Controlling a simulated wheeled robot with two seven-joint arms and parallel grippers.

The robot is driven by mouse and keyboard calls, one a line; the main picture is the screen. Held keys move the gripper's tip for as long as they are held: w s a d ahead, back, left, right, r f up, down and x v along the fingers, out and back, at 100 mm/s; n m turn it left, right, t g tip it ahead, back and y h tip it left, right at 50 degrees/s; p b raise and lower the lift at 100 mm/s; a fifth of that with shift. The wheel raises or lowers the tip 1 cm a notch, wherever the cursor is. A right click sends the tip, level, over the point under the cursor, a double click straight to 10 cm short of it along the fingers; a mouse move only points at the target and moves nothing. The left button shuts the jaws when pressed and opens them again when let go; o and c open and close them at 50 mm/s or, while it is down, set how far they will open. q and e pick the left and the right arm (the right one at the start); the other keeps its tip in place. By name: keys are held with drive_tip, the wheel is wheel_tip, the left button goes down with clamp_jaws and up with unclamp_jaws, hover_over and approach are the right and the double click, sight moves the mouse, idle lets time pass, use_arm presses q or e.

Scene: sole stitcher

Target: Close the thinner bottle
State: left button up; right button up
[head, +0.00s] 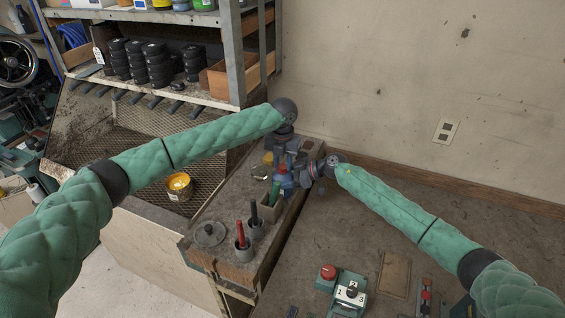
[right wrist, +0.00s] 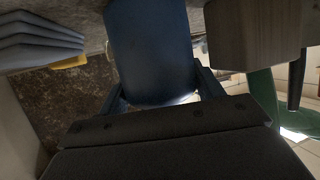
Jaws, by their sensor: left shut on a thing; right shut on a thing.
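The thinner bottle (head: 284,180) is blue and stands out only partly between my two grippers in the head view. In the right wrist view the blue bottle body (right wrist: 150,50) fills the space between the fingers of my right gripper (right wrist: 160,97). My right gripper (head: 303,177) is shut on it from the right side. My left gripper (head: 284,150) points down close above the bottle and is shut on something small. What it holds, and the bottle's mouth, are hidden by the gripper and too small to make out.
A narrow bench holds cups with a red-handled tool (head: 240,236) and a black-handled tool (head: 254,214), plus a round grey lid (head: 208,233). A yellow-filled can (head: 179,187) sits left. A machine with a red button (head: 328,272) stands at front right.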

use_arm(q)
drive_tip(key=m, duration=0.5)
drive_tip(key=shift+w+r, duration=0.1)
drive_tip(key=o, duration=0.9)
drive_tip(key=shift+o, duration=0.2)
drive_tip(key=shift+d+r, duration=0.1)
drive_tip(key=shift+r, duration=2.1)
drive_tip(key=shift+c, duration=0.2)
